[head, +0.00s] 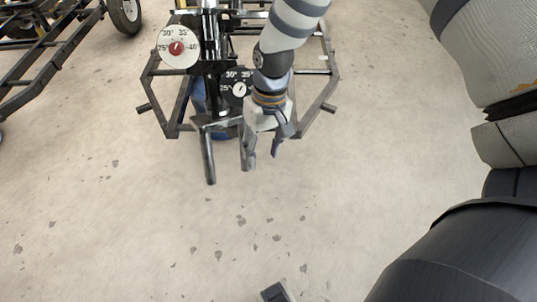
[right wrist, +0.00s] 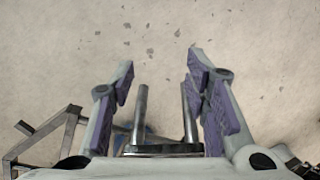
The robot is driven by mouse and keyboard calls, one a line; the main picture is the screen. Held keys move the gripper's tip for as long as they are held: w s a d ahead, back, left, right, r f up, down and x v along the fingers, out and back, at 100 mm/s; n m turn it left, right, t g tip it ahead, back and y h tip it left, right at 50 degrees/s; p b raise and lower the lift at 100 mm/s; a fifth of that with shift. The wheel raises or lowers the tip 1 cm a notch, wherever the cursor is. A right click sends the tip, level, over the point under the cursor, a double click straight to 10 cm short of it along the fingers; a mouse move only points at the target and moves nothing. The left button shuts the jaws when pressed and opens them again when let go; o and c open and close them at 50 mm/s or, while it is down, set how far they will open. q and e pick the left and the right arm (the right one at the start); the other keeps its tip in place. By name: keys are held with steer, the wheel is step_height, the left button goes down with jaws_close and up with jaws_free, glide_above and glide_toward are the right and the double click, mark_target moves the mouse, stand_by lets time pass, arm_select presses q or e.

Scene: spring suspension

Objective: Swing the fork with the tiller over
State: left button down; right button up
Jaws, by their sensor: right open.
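The fork (head: 209,157) is a dark metal piece with two round prongs pointing down, below an upright column (head: 211,60) in the head view. Its prongs also show in the right wrist view (right wrist: 139,118), appearing between my spread fingers. My right gripper (head: 264,153) is open and empty, beside the fork's right prong; I cannot tell whether they touch. Its purple-padded fingers spread wide in the right wrist view (right wrist: 160,62). My right arm hides part of the column's right side. I cannot pick out the tiller for certain.
A white dial (head: 178,48) with a red centre and a black dial (head: 238,89) sit at the column. A dark metal frame (head: 160,100) surrounds its foot. A wheeled black chassis (head: 45,65) stands at the upper left. The speckled floor (head: 130,220) in front is mostly clear.

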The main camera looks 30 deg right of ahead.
steer(key=shift+s+a+f, duration=0.2)
steer(key=shift+s+f, duration=1.3)
steer(key=shift+s, duration=0.05)
